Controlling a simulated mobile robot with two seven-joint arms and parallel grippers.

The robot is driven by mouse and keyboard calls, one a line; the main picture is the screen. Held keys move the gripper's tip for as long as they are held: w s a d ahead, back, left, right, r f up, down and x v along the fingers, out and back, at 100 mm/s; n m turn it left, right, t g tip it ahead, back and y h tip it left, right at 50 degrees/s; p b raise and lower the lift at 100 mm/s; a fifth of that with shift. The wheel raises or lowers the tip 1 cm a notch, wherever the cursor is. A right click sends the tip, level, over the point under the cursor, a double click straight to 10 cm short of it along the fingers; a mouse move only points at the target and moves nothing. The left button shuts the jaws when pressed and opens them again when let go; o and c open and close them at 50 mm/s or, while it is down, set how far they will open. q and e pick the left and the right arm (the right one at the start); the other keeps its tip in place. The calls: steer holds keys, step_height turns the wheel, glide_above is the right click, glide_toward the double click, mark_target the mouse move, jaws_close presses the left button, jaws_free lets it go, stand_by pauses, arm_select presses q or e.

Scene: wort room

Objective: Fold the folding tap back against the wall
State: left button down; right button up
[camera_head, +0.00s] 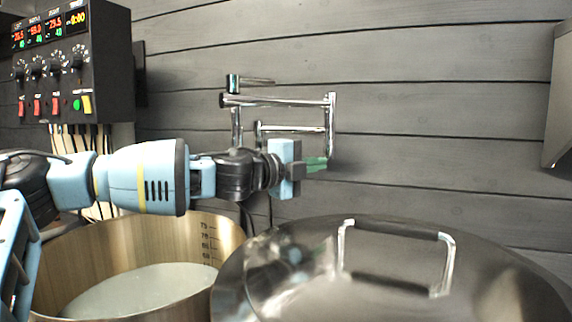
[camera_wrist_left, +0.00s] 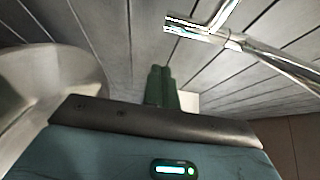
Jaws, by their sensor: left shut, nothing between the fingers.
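The chrome folding tap (camera_head: 280,101) is on the grey plank wall, with several jointed bars and a vertical end piece at its right. It also shows at the upper right of the left wrist view (camera_wrist_left: 230,40). My left gripper (camera_head: 317,164) reaches in from the left in the head view, level with the lower end of the tap. Its green fingers (camera_wrist_left: 161,85) are shut with nothing between them. The fingertips are close to the tap's lower right end in the head view; I cannot tell whether they touch it. My right gripper is not in view.
An open steel pot (camera_head: 130,235) with pale liquid stands at lower left. A lidded pot (camera_head: 390,270) with a raised handle stands at lower right. A control box (camera_head: 75,65) with cables hangs at upper left. A metal hood edge (camera_head: 560,100) is at far right.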

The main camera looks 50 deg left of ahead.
arm_select(q)
steer(key=s+p, duration=0.1)
steer(key=s, duration=0.6)
steer(key=shift+s+a, duration=0.15)
steer(key=shift+a, duration=0.15)
stand_by(0.7)
